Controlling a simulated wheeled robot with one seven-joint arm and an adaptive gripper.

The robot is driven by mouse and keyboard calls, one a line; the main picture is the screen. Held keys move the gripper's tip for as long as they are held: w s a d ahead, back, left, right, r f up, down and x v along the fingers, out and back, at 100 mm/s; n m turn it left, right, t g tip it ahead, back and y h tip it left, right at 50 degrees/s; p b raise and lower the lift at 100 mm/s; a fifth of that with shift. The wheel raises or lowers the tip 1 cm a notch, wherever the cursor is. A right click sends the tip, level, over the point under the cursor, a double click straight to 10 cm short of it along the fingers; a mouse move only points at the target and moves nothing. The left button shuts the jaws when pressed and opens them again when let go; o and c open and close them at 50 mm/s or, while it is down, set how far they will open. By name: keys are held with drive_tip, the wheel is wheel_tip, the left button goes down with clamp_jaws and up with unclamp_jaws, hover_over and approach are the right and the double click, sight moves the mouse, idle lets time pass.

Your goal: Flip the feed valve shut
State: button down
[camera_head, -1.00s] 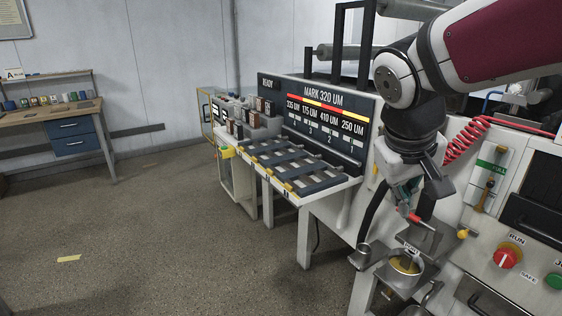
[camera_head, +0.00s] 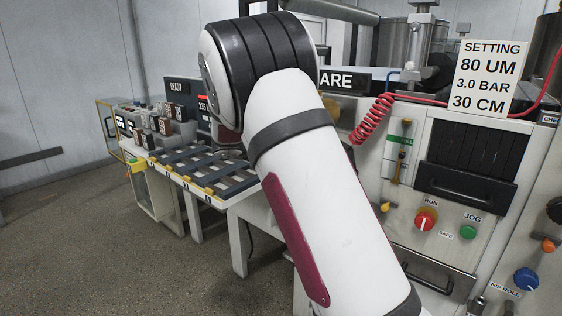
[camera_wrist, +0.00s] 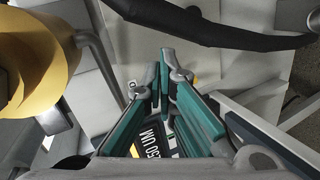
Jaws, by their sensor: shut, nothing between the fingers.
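My gripper (camera_wrist: 165,78) is shut and empty in the wrist view, with its teal fingers together. In the head view it is hidden behind my arm. I cannot make out the feed valve for certain in either current view; the red lever seen earlier in the head view is now covered by my arm. A large yellow rounded part (camera_wrist: 38,62) is close by at the left of the wrist view, beside a grey metal bar (camera_wrist: 97,62). I cannot tell what that yellow part belongs to. My fingers show no clear contact with anything.
A black hose (camera_wrist: 215,32) crosses above the fingertips in the wrist view. The machine front has a red RUN knob (camera_head: 426,219), a green JOG button (camera_head: 467,232) and a level gauge (camera_head: 396,165). A slotted rack (camera_head: 195,170) stands left of my arm. The floor at left is clear.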

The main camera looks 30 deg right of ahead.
drive_tip(key=w+a+f+n+t+h+b, duration=0.1)
drive_tip(key=w+f+n+t, duration=0.1)
drive_tip(key=w+f, duration=0.2)
drive_tip(key=w+a+f+n+t+h+b, duration=0.1)
drive_tip(key=w+f, duration=0.4)
drive_tip(key=w, duration=0.5)
drive_tip(key=shift+w+a+n+t+h, duration=0.3)
drive_tip(key=shift+n+t, duration=0.5)
drive_tip(key=shift+t, duration=0.1)
drive_tip(key=shift+d, duration=0.15)
drive_tip(key=d, duration=0.9)
drive_tip(key=shift+w, duration=0.3)
